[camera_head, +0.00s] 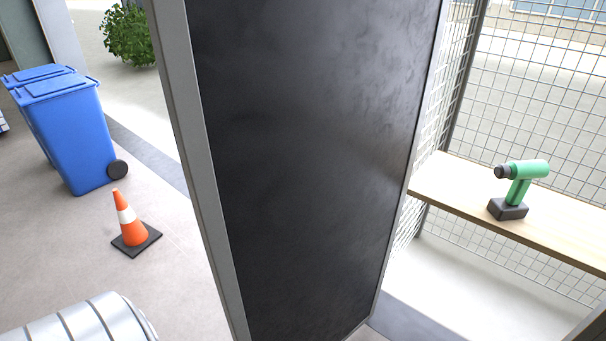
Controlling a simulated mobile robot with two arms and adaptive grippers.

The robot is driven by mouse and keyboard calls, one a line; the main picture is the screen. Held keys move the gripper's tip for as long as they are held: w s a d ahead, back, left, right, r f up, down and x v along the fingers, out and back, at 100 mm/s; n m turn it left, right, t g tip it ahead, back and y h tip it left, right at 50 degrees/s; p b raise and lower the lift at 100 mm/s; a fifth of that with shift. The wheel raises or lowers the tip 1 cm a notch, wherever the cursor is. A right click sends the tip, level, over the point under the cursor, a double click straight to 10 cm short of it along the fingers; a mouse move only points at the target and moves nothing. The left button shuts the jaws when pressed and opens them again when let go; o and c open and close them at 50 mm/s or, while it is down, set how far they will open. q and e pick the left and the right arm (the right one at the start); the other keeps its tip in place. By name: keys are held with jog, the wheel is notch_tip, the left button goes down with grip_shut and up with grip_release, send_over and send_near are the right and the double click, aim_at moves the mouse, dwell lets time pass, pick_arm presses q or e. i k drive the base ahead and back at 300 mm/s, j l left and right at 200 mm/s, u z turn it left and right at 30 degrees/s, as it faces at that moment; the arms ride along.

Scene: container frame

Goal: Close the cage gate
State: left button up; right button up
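A tall dark panel (310,170) with a light grey frame stands upright in the middle of the view, close to me. It is the only gate-like part in sight, but I cannot tell for sure that it is the cage gate. The wire mesh cage (540,85) is to the right of the panel. Its inside is in plain view, with nothing across the front there. The panel hides what is behind it, and its top and bottom left run out of the picture. No hinge or handle shows. Neither of my grippers is in view.
Inside the cage a wooden shelf (465,205) holds a green drill (520,185). At the left are blue wheeled bins (72,130) and an orange and white cone (128,222). A ribbed silver round thing (85,325) is at bottom left. The floor around the cone is clear.

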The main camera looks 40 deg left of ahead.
aim_at(297, 126)
jog(key=k+j+z, duration=0.15)
jog(key=j, duration=0.25)
jog(key=k+j+z, duration=0.1)
jog(key=j, duration=0.35)
jog(key=k+j+z, duration=0.15)
jog(key=j, duration=0.25)
jog(key=k+j+z, duration=0.1)
jog(key=j, duration=0.25)
jog(key=k+j+z, duration=0.15)
jog(key=k+j, duration=0.15)
jog(key=i+j+z, duration=0.1)
jog(key=j, duration=0.35)
jog(key=i+j, duration=0.1)
jog(key=j, duration=0.35)
jog(key=i+j+z, duration=0.15)
jog(key=j, duration=0.3)
jog(key=j+z, duration=0.1)
jog(key=j, duration=0.35)
